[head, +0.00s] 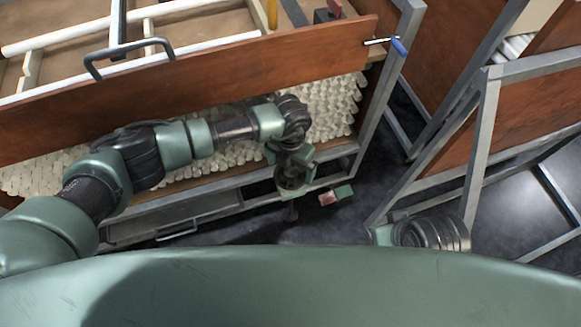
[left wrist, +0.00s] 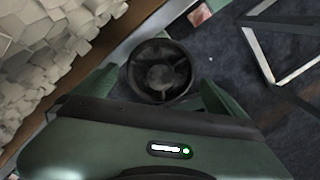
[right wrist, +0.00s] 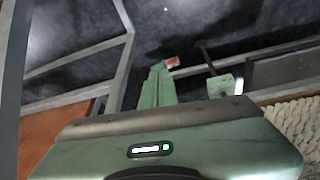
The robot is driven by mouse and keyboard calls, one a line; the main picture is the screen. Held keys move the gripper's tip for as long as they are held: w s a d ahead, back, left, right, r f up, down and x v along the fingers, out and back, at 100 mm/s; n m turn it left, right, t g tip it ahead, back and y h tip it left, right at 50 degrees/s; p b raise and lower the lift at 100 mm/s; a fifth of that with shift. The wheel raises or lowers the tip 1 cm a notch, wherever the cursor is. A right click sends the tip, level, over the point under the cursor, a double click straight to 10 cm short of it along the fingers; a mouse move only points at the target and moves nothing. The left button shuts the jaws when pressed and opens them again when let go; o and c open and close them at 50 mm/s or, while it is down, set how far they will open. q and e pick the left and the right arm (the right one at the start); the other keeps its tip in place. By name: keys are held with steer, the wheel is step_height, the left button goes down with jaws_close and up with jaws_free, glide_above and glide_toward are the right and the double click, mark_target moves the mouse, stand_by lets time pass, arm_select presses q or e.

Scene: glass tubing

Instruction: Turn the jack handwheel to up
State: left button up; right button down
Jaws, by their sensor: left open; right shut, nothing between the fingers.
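The handwheel (left wrist: 160,71) is a dark round wheel with spokes and a central hub. It shows in the left wrist view between the fingers of my left gripper (left wrist: 156,80), which is open. I cannot tell whether the fingers touch the rim. In the head view my left gripper (head: 292,184) points down beside the front frame of the bench and hides most of the wheel. My right gripper (right wrist: 158,68) is shut and empty, over the dark floor in the right wrist view. The wheel's up or down setting cannot be read.
A bench with a brown front board (head: 220,75) and pale glass pieces (head: 335,100) stands on the left. A blue-handled lever (head: 398,46) sticks out at its corner. A small red and green block (head: 337,195) is right of my left gripper. A grey metal frame (head: 480,140) stands at right.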

mark_target(291, 171)
arm_select(q)
step_height(291, 171, up, 2)
steer(key=shift+r, duration=0.1)
step_height(291, 171, up, 4)
steer(key=shift+r+p, duration=0.15)
steer(key=shift+p, duration=0.45)
arm_select(e)
steer(key=x, duration=0.4)
steer(key=shift+a, duration=0.1)
steer(key=shift+r, duration=0.1)
